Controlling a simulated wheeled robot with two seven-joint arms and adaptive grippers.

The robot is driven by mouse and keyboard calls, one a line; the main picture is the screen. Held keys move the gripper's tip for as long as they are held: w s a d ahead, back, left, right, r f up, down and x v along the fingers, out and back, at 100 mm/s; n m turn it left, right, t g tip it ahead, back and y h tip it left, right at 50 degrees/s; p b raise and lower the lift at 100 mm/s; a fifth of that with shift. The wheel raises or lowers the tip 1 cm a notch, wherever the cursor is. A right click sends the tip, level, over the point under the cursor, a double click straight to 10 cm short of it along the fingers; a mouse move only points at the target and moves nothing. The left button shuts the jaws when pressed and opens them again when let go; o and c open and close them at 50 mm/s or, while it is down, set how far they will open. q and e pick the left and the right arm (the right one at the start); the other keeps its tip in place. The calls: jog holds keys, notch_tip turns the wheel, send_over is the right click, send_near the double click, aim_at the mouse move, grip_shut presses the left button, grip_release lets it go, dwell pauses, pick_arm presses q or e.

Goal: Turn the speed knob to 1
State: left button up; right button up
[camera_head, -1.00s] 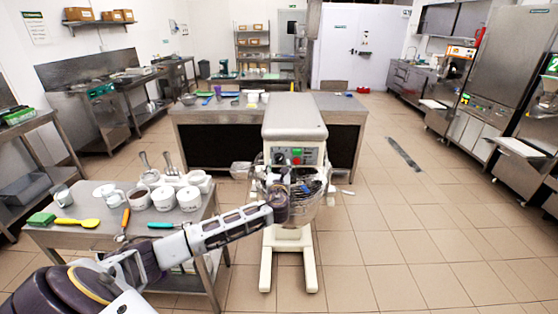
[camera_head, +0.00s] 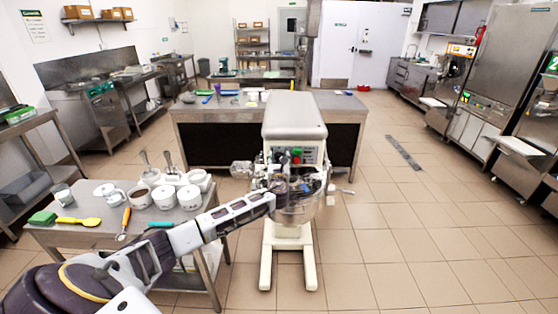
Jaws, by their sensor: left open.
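The cream floor mixer (camera_head: 294,131) stands in the middle of the view. Its dark control panel (camera_head: 310,155) on the front carries a green and a red button. The speed knob is too small to make out, and my gripper covers the lower part of the panel area. A metal bowl (camera_head: 298,213) sits below the panel. My left arm reaches in from the left, and my left gripper (camera_head: 281,178) is up at the mixer's front, just below the buttons. It is open; I cannot tell whether it touches anything. My right gripper is not in view.
A steel table (camera_head: 85,237) at the left holds white pots, a green sponge and utensils, under and beside my left arm. A steel counter (camera_head: 190,114) stands behind the mixer. The tiled floor (camera_head: 420,240) to the right is clear.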

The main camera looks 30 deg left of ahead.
pick_arm(q)
jog(key=shift+s+r, duration=0.1)
jog(key=c, duration=1)
